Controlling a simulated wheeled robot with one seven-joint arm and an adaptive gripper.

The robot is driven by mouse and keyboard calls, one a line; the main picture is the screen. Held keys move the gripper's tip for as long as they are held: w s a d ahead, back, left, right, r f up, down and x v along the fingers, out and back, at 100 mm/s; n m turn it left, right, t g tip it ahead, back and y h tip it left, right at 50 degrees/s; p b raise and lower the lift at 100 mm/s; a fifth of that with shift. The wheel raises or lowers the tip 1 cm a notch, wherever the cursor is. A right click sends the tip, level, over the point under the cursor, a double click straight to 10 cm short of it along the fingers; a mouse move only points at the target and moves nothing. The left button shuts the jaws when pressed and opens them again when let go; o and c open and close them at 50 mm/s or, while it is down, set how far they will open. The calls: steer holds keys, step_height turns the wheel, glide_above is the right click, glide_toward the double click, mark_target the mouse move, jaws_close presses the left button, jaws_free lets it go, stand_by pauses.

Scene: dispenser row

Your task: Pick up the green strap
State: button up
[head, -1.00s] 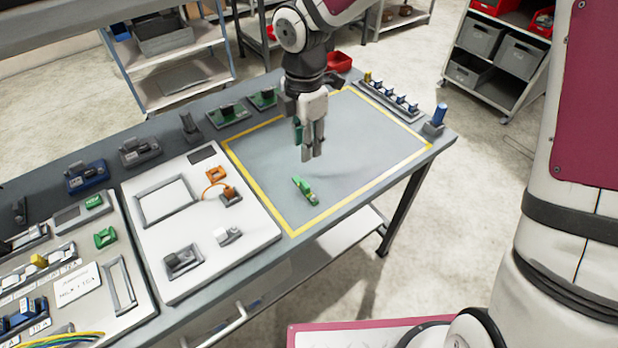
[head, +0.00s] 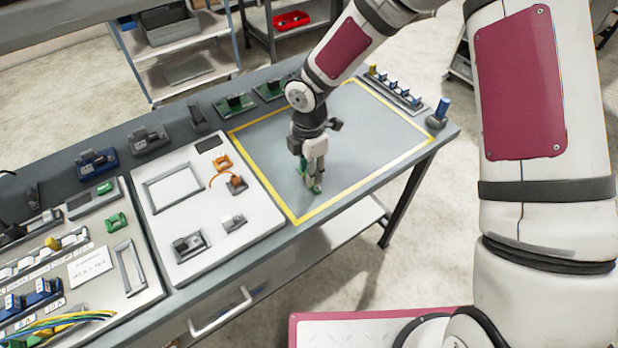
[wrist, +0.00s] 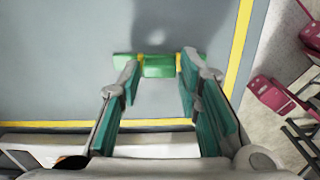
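The green strap (wrist: 158,66) lies on the grey mat inside the yellow border. In the wrist view it runs crosswise, with two yellow marks on it, at the tips of my gripper (wrist: 158,75). The fingers stand apart, one on each side of the strap's raised middle part, with a visible gap to it. In the head view my gripper (head: 314,186) points down over the strap and hides most of it; a bit of green (head: 317,190) shows at the fingertips.
A white panel (head: 257,218) with small fittings lies left of the mat (head: 375,140). A rack of blue-topped parts (head: 395,90) and a blue cylinder (head: 441,108) stand at the table's far right. The mat around the strap is clear.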

steer(key=shift+f, duration=0.4)
steer(key=shift+c, duration=0.3)
jaws_close()
steer(key=shift+r, duration=0.1)
steer(key=shift+w+r+b, duration=0.1)
steer(key=shift+r+b, duration=0.2)
steer(key=shift+r, duration=0.55)
steer(key=shift+s+d+r, duration=0.1)
steer(key=shift+s+r, duration=0.15)
steer(key=shift+r, duration=0.2)
steer(key=shift+s+d+r, duration=0.1)
steer(key=shift+s+r, duration=0.1)
steer(key=shift+r, duration=0.25)
steer(key=s+d, duration=0.2)
steer(key=s, duration=0.5)
steer(key=s+d+r, duration=0.1)
steer(key=s+d, duration=0.2)
steer(key=s, duration=0.4)
steer(key=shift+s+r+b, duration=0.2)
steer(key=shift+b, duration=0.25)
